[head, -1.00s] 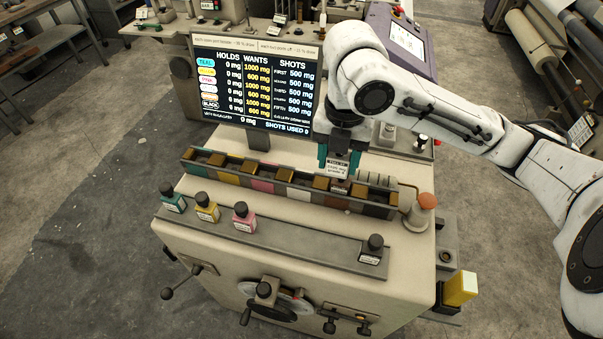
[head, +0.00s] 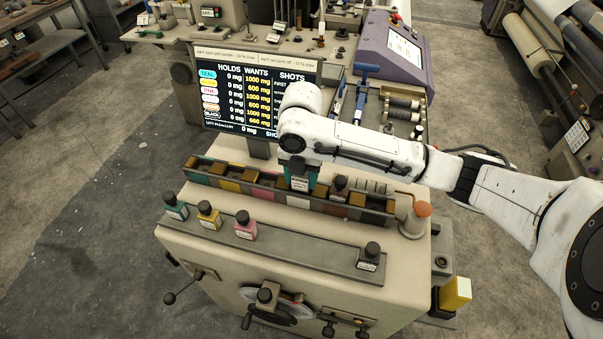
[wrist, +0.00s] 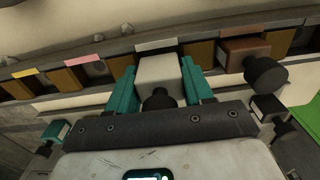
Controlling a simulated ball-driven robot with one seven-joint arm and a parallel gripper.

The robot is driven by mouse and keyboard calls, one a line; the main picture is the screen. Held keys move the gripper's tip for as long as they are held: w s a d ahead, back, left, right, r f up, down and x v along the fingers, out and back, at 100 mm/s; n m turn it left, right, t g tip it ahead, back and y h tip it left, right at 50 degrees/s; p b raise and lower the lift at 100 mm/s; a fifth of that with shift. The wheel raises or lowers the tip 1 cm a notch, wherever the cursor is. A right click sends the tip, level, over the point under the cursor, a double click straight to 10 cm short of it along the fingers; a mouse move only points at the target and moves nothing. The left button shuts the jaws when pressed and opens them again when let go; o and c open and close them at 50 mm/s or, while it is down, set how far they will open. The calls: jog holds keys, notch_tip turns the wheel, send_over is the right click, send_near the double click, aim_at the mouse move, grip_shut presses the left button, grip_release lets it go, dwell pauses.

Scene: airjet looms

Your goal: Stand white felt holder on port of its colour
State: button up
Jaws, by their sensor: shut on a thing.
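My gripper (head: 299,186) has teal fingers and is shut on the white felt holder. In the wrist view the white holder (wrist: 158,72), with its black knob, sits between the fingers (wrist: 160,88). In the head view the gripper is at the port row, over the white section (head: 298,201). In the wrist view the white strip of that port (wrist: 157,45) lies just beyond the holder, roughly in line with it. The holder's lower end is hidden, so I cannot tell if it touches the port.
A brown holder (head: 340,186) stands in the row just right; it also shows in the wrist view (wrist: 245,52). Teal (head: 175,207), yellow (head: 208,215), pink (head: 245,225) and black (head: 370,257) holders stand on the front ledge. The screen (head: 240,97) rises behind the row.

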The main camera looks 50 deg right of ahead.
jog(key=shift+f+b, duration=0.55)
jog(key=shift+f, duration=0.15)
jog(key=o, duration=1.1)
jog(key=shift+a+f, duration=0.1)
jog(key=shift+f, duration=0.1)
jog(key=shift+s, duration=0.1)
jog(key=shift+r+p, duration=0.3)
notch_tip(320, 180, up, 13)
jog(key=shift+b, duration=0.45)
